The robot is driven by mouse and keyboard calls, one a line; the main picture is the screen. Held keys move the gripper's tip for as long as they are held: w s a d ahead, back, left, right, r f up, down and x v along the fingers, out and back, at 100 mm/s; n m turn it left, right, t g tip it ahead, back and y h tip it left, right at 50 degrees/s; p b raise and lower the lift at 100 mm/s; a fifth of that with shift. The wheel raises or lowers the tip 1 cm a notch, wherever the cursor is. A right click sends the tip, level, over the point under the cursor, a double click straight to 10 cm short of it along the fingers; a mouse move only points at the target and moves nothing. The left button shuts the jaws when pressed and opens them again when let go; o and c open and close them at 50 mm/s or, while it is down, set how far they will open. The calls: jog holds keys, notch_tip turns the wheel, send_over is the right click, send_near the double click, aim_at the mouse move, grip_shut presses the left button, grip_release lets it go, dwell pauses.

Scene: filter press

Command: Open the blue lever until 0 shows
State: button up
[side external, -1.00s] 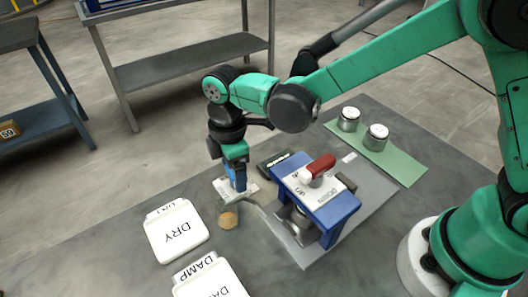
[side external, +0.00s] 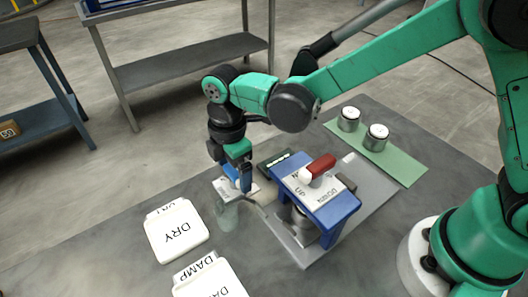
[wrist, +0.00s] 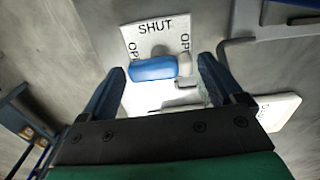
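The blue lever (wrist: 153,69) lies crosswise over a white plate (wrist: 140,40) marked SHUT at the top and OP at both sides. Its pale end points right in the wrist view. My gripper (wrist: 160,64) is open, with one finger past each end of the lever; no grip on it shows. In the side external view the lever (side external: 231,172) is partly hidden by my gripper (side external: 241,184), which is low over the plate (side external: 222,187). A dark display (side external: 274,160) with small green characters stands just behind; I cannot read a 0 on it.
A blue press (side external: 340,212) with a red handle (side external: 322,165) stands close right of my gripper. A pale see-through disc (side external: 228,217) lies in front. White DRY (side external: 177,250) and DAMP trays are at front left. Two metal pots (side external: 349,119) stand on a green strip.

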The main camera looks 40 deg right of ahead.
aim_at(234, 172)
jog(key=shift+o, duration=0.3)
jog(key=shift+r, duration=2.8)
jog(key=s+d+r+m+t, duration=0.2)
jog(key=s+d+m+t, duration=0.1)
jog(key=d+m, duration=0.5)
jog(key=s+d+r+m+t, duration=0.3)
jog(key=s+d+m+t, duration=0.1)
jog(key=d+m, duration=0.5)
jog(key=shift+r+m, duration=0.15)
jog(key=shift+m, duration=0.45)
